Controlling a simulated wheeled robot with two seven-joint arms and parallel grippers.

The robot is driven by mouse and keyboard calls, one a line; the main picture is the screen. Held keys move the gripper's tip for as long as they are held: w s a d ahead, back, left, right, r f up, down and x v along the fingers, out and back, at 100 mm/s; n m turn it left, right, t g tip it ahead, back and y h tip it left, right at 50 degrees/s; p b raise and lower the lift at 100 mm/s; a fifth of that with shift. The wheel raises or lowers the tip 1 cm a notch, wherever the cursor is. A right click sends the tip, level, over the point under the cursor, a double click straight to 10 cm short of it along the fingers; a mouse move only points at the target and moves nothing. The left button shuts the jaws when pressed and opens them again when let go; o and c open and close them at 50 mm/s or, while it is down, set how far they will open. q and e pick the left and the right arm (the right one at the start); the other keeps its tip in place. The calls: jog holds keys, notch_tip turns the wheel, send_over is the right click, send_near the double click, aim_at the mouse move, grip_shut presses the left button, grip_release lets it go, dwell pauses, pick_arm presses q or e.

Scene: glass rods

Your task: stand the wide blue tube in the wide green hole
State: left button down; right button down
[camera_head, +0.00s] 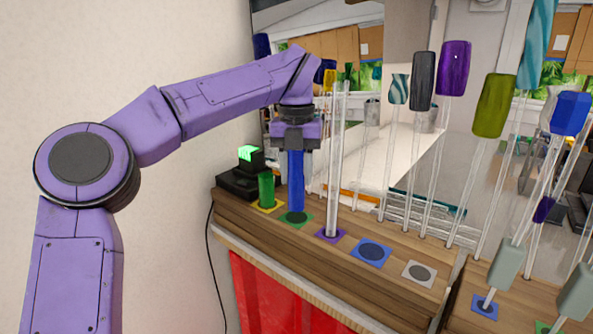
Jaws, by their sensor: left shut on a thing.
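The wide blue tube (296,181) hangs upright from my left gripper (295,143), which is shut on its upper end. The tube's lower end is at the green-marked hole (297,219) in the wooden stand. The dark opening shows around and in front of that end. I cannot tell whether the end is just inside the hole or slightly above it. The gripper is above the stand, and the jaws hide the tube's top. My right gripper is not in view.
A short green tube (265,190) stands at the yellow mark, close left of the blue tube. A tall clear tube (337,170) stands at the purple mark to the right. The blue-marked (370,252) and grey-marked (419,273) holes are empty. Several long-handled rods stand further right.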

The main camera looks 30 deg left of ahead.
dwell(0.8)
pick_arm(q)
jog(key=c, duration=1)
grip_release()
notch_tip(320, 180, up, 11)
jog(key=p, duration=1)
jog(key=shift+p, duration=0.4)
